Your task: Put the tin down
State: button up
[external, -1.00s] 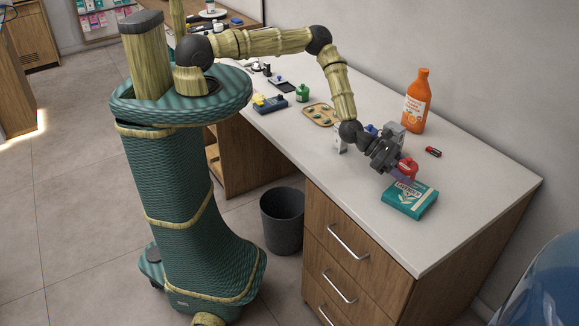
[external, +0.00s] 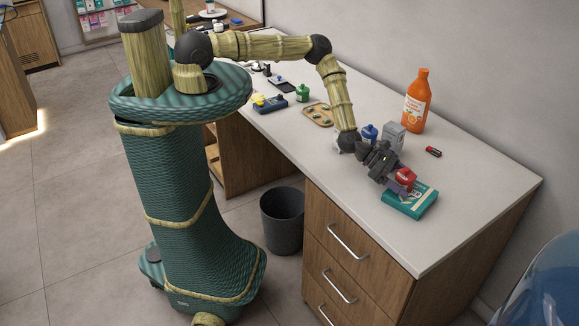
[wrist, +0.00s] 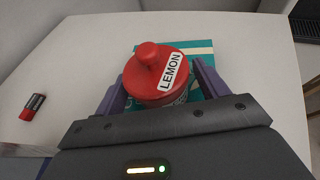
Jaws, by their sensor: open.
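The tin (wrist: 150,88) is red with a knobbed lid and a white "LEMON" label. In the external view the tin (external: 405,178) appears upright on top of a teal box (external: 411,204). The teal box (wrist: 205,47) also shows behind and under the tin in the wrist view. My gripper (external: 401,184) is open, with its purple fingers on either side of the tin. In the wrist view my gripper (wrist: 160,88) shows a gap at the tin's right side; the left finger is very close to it. The tin's underside is hidden.
A red and black battery-like item (external: 433,152) lies beyond the box. An orange bottle (external: 416,101), a grey item (external: 393,136) and a blue bottle (external: 370,132) stand behind my gripper. The counter (external: 470,205) is clear to the right of the box.

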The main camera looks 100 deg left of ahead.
jog(key=shift+r, duration=0.1)
jog(key=shift+s+r, duration=0.1)
jog(key=b+v, duration=0.2)
jog(key=v, duration=0.9)
jog(key=shift+s+a+r+b, duration=0.15)
jog(key=shift+s+a+b, duration=0.05)
jog(key=shift+s+b, duration=0.2)
